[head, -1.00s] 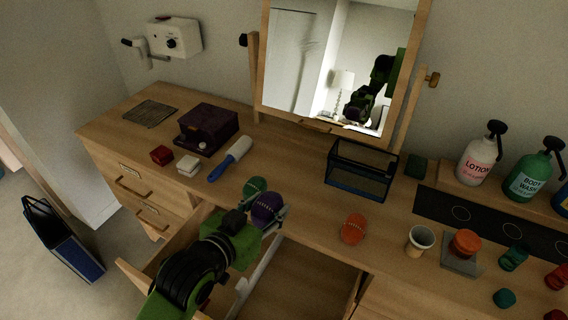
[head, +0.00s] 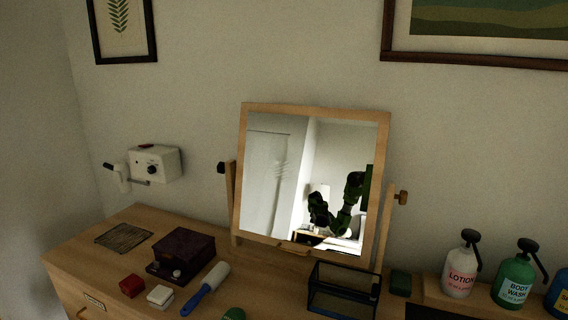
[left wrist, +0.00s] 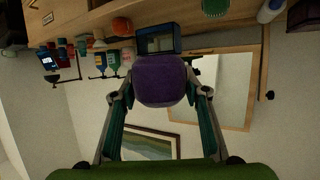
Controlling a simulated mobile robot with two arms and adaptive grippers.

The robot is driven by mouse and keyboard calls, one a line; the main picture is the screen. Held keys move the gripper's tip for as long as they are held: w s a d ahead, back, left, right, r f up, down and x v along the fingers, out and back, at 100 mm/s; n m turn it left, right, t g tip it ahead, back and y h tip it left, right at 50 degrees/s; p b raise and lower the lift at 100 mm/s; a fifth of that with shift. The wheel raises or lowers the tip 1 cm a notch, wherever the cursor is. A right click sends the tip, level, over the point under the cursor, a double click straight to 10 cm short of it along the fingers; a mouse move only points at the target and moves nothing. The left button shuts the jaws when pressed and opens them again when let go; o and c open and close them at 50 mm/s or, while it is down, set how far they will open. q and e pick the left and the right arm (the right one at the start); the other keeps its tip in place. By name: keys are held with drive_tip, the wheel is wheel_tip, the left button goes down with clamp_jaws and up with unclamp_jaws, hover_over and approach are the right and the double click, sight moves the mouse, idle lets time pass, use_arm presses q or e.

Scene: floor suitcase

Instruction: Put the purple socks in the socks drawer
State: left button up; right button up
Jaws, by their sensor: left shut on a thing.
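The purple socks (left wrist: 160,82), a rounded bundle, are held between the two fingers of my left gripper (left wrist: 159,90) in the left wrist view. The gripper is shut on them, and they hang clear of the dresser top. My left gripper is outside the head view, except that dark green arm parts reflect in the mirror. The open drawer is below the head view's edge and its inside is hidden. A labelled drawer front (head: 94,302) shows at the lower left. My right gripper is not in view.
A green bundle (head: 233,314) shows at the bottom edge; an orange bundle (left wrist: 121,26) shows in the wrist view.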

use_arm(q)
drive_tip(key=s+r, duration=0.1)
drive_tip(key=s+a+r+m+g+h, duration=0.1)
drive_tip(key=shift+s+a+r, duration=0.1)
drive_tip(key=shift+s+r, duration=0.05)
drive_tip(key=shift+r, duration=0.2)
idle(0.6)
drive_tip(key=w+d+f+n+t+y, duration=0.3)
drive_tip(key=w+d+f, duration=0.2)
drive_tip(key=f, duration=0.3)
drive_tip(key=w+d+r+n+t+y, duration=0.1)
drive_tip(key=w+d+r+n+y, duration=0.1)
drive_tip(key=d, duration=0.4)
drive_tip(key=shift+w+d+r+n+t+y, duration=0.2)
drive_tip(key=shift+w+r+n+t+y, duration=0.15)
drive_tip(key=shift+w+n+y, duration=0.25)
drive_tip(key=shift+w, duration=0.15)
